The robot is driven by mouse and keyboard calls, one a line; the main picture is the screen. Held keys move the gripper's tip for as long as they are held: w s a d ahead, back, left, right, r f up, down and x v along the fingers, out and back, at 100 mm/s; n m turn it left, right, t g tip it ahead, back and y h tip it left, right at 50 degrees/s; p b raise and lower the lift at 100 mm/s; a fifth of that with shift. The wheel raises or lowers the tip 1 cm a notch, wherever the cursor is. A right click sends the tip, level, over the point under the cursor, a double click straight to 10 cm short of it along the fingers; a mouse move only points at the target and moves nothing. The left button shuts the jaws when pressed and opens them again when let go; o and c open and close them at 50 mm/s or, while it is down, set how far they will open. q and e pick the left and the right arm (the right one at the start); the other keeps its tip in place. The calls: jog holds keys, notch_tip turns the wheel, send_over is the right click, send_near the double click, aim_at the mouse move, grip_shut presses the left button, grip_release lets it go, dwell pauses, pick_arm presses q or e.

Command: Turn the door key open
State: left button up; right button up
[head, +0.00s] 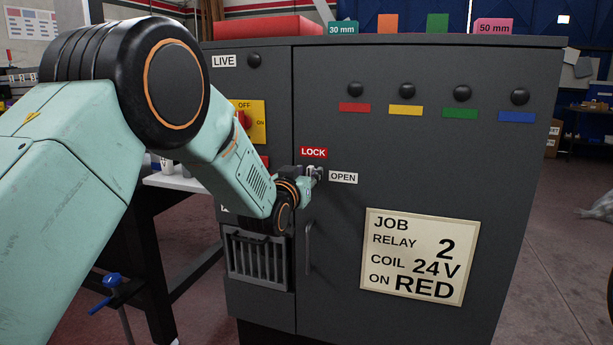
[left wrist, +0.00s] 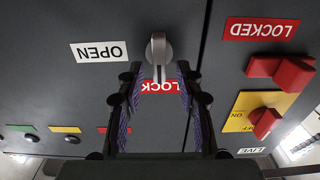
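The door key (left wrist: 158,50) is a grey key-shaped knob on the dark cabinet door. In the left wrist view, which is upside down, its bar points toward the red LOCK label (left wrist: 163,87), not the white OPEN label (left wrist: 99,52). In the head view LOCK (head: 313,153) is above the key and OPEN (head: 343,178) to its right; the key is mostly hidden by my gripper. My left gripper (head: 311,175) is at the key. In the left wrist view its fingers (left wrist: 159,74) are apart, one on each side of the key bar, with gaps visible. My right gripper is not in view.
A vertical door handle (head: 308,248) and a vent grille (head: 257,262) are below the key. A yellow plate with a red switch (head: 241,119) is up left. A job sign (head: 419,256) is lower right. Several black knobs line the door's top. Boxes stand on the cabinet.

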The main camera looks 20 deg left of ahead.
pick_arm(q)
jog(key=shift+w+f, duration=0.15)
jog(key=shift+f, duration=0.05)
jog(key=shift+c, duration=0.6)
jog(key=shift+r, duration=0.15)
grip_shut()
jog(key=shift+d+m, duration=0.1)
jog(key=shift+m, duration=0.3)
jog(key=shift+d+m+p, duration=0.1)
jog(key=shift+m+p, duration=0.7)
jog(key=shift+m, duration=0.2)
jog(key=m+p, duration=0.1)
jog(key=m, duration=0.4)
jog(key=m+p, duration=0.1)
jog(key=m, duration=0.4)
jog(key=d+f+m+p, duration=0.1)
jog(key=m+p, duration=0.1)
jog(key=m, duration=0.2)
jog(key=shift+f+m, duration=0.1)
jog(key=shift+m, duration=0.6)
